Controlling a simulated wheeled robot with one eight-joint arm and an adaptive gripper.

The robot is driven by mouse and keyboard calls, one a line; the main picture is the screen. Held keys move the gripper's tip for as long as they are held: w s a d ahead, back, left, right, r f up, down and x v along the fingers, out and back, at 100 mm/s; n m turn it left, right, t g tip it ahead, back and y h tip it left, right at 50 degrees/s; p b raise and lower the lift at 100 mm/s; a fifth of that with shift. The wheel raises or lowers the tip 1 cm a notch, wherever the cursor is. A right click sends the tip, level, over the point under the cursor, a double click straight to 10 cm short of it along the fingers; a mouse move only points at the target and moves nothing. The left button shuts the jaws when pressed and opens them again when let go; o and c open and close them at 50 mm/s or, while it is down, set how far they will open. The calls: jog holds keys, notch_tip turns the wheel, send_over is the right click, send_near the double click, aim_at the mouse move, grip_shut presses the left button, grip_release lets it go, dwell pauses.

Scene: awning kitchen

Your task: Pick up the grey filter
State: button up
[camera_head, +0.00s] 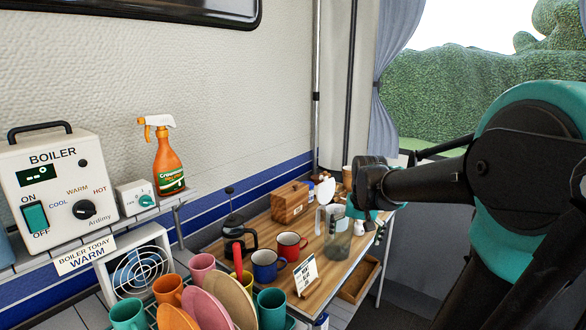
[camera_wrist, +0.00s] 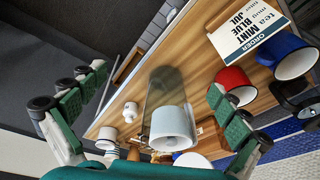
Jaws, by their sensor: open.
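A grey, see-through vessel, apparently the grey filter (camera_head: 338,246), stands on the wooden table in the head view, with a pale upper part and handle to its left. In the wrist view the grey see-through body (camera_wrist: 166,88) lies between my fingers, with a pale grey cup-shaped part (camera_wrist: 172,125) at its near end. I cannot tell if these are one piece. My gripper (camera_wrist: 155,84) is open, one finger on each side of it, and I see no contact. In the head view my gripper (camera_head: 362,210) is just above and right of the vessel, partly hidden by my arm.
On the table (camera_head: 325,292), a red mug (camera_head: 290,246), a blue mug (camera_head: 267,266), a sign card (camera_head: 304,275), a wooden box (camera_head: 289,202) and a French press (camera_head: 235,238) stand left of the vessel. A small white item (camera_wrist: 130,111) is near my left-side finger.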

jog(key=s+f+n+t, duration=0.1)
jog(key=s+f+n, duration=0.1)
jog(key=s+f, duration=1)
jog(key=shift+s+d+f, duration=0.25)
jog(key=shift+s+d, duration=0.1)
jog(key=shift+s, duration=0.6)
jog(key=shift+s+f, duration=0.25)
jog(key=shift+s, duration=0.1)
jog(key=shift+c, duration=1.2)
jog(key=w+a+r+m, duration=0.1)
jog(key=w+r, duration=0.4)
jog(key=w+r+m, duration=0.2)
jog(key=w+r, duration=0.3)
jog(key=w, duration=0.1)
jog(key=w+a+r+m+g+h, duration=0.1)
jog(key=w+r, duration=0.4)
jog(key=shift+w+a+r, duration=0.2)
jog(key=shift+w+a, duration=0.1)
jog(key=shift+w, duration=0.1)
jog(key=c, duration=1.4)
jog(key=m+h, duration=0.2)
jog(key=m, duration=0.3)
send_near(337, 209)
jog(key=f, duration=0.2)
jog(key=d+f, duration=0.1)
jog(key=shift+w+f+g, duration=0.15)
jog(key=shift+w+g, duration=0.25)
jog(key=shift+w+x, duration=0.2)
jog(key=shift+x, duration=2.35)
